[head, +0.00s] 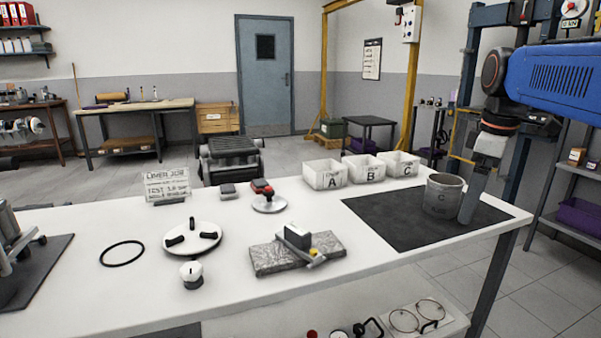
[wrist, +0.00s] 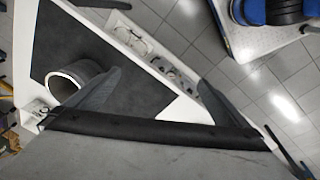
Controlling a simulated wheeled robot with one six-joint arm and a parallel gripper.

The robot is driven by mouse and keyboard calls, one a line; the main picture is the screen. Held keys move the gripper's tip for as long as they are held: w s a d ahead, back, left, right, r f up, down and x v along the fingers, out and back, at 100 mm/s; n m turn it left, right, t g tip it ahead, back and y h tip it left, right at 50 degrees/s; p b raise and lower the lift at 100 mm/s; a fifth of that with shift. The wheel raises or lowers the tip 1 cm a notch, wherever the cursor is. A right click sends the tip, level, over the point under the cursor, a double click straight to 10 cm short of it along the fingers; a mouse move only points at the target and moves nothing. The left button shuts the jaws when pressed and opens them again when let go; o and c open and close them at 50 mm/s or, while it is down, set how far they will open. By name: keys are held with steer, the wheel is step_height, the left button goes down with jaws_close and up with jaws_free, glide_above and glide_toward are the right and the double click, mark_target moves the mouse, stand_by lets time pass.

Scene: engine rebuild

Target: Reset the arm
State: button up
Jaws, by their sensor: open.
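My blue arm comes in from the upper right of the head view. My gripper (head: 468,205) points down at the right end of the white table, beside a grey cylinder marked C (head: 443,194). In the wrist view, my gripper (wrist: 162,80) has its two dark fingers spread wide with nothing between them. The hollow cylinder (wrist: 66,84) stands upright just outside the left finger, which partly covers it. I cannot tell whether they touch.
The cylinder stands on a dark mat (head: 385,222). Bins A (head: 324,175), B (head: 363,168) and C (head: 400,164) line the back edge. A grey block (head: 296,252), a round plate with black pads (head: 192,238) and a black ring (head: 122,254) lie further left.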

steer(key=s+a+f+m+t, duration=0.1)
steer(key=s+a+f+m, duration=0.3)
steer(key=s+f, duration=0.5)
steer(key=s+a+f+m+t, duration=0.2)
steer(key=s+a+f+m, duration=0.2)
steer(key=s+f, duration=0.6)
step_height(320, 180, down, 3)
steer(key=shift+s+a+r+m, duration=0.1)
steer(key=shift+s+a+m, duration=0.15)
steer(key=shift+m, duration=0.65)
